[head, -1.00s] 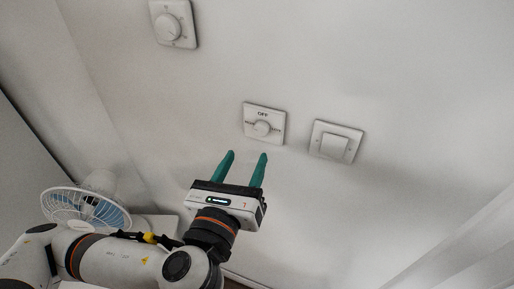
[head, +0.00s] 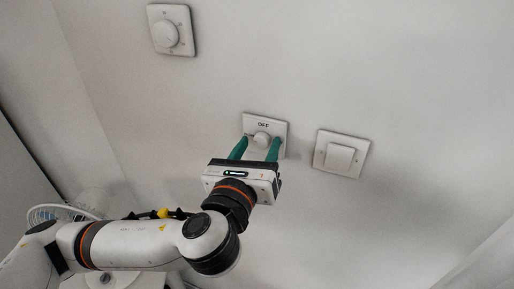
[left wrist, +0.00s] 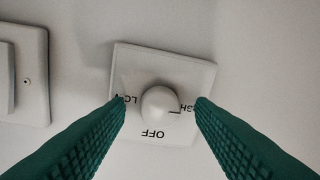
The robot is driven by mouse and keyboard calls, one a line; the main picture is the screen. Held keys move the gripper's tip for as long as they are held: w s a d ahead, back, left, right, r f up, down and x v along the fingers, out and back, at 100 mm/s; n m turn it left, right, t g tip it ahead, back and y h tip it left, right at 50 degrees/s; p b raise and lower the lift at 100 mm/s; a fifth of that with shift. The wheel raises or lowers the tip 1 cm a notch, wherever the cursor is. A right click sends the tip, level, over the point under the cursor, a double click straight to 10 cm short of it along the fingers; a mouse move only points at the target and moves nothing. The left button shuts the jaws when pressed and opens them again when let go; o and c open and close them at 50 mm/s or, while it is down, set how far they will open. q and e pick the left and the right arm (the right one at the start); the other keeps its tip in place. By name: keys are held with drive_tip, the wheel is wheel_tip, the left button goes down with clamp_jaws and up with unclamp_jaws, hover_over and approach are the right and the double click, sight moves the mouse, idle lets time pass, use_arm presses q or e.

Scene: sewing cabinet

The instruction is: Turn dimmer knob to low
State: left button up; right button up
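The dimmer knob (head: 262,139) is a round white knob on a square white plate (head: 280,124) marked OFF at the top, in the middle of the head view. In the left wrist view the knob (left wrist: 159,105) is centred, with OFF, LOW and HIGH lettering upside down around it. My left gripper (head: 257,142) is open, its green fingers at either side of the knob. The wrist view shows the left fingers (left wrist: 159,108) with gaps between them and the knob; they partly cover LOW and HIGH. My right gripper is not in view.
A rocker switch (head: 340,157) is on the wall right of the dimmer. Another round knob plate (head: 170,31) is at the upper left. A white fan (head: 92,203) stands at lower left, partly behind my arm. The wall around the plates is clear.

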use_arm(q)
drive_tip(key=c, duration=0.9)
drive_tip(key=shift+c, duration=0.2)
drive_tip(key=shift+n, duration=0.3)
